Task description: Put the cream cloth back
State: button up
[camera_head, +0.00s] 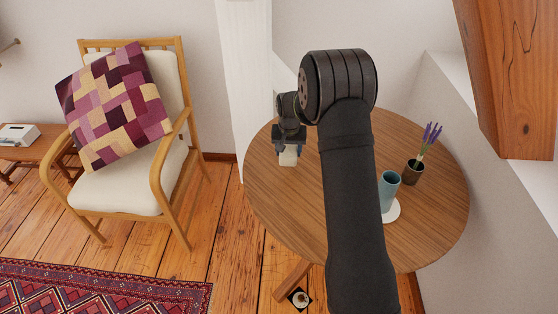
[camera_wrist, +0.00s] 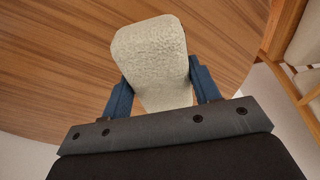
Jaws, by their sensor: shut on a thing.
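My gripper (camera_head: 289,148) is over the left part of the round wooden table (camera_head: 275,205). It is shut on the cream cloth (camera_head: 288,158), a small pale block-like piece hanging just below the fingers. In the wrist view the cloth (camera_wrist: 152,60) shows a rough, fuzzy weave and sits between the two blue fingers (camera_wrist: 160,92). The wood of the table top (camera_wrist: 60,60) lies behind it. I cannot tell whether the cloth touches the table. My arm hides the middle of the table.
A teal cup (camera_head: 389,188) stands on a white saucer (camera_head: 393,213) at the table's right, beside a dark pot of lavender (camera_head: 413,173). A cushioned chair (camera_head: 125,190) stands left. A timber brace (camera_head: 515,75) slants at upper right. The table's left front is clear.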

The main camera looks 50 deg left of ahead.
jog(key=a, duration=0.1)
jog(key=s+a+f, duration=0.1)
jog(key=a+f, duration=0.1)
jog(key=shift+s, duration=0.25)
jog(key=shift+a+f, duration=0.1)
jog(key=shift+f, duration=1.95)
jog(key=o, duration=1)
jog(key=shift+f, duration=0.15)
jog(key=shift+c, duration=0.2)
notch_tip(320, 180, up, 12)
jog(key=s+d, duration=0.1)
